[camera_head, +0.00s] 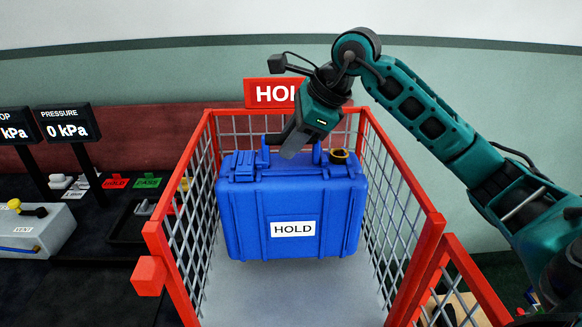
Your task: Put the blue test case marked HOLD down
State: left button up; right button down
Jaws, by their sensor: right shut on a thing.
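The blue test case (248,205) with a white HOLD label is upright inside a red-framed mesh cage (435,222). Its front faces me, and grey floor shows in front of it. I cannot tell whether its base touches the cage floor. My right gripper (280,147) comes in from the upper right and is shut on the case's top handle. The gripper hides part of the handle. A red sign (262,93) behind the cage reads HO and is partly hidden by my right arm. My left gripper is not in view.
Red cage rails stand close on both sides of the case. A red block (148,276) sticks out at the front left. At left are pressure displays (68,124), red and green tags (148,181) and a grey box (35,232). A second red frame (470,285) is at lower right.

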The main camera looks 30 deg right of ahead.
aim_at(289, 166)
jog(key=shift+f, duration=2.6)
jog(key=c, duration=0.9)
grip_release()
jog(key=shift+f, duration=0.15)
jog(key=v, duration=1.2)
jog(key=shift+a, duration=0.15)
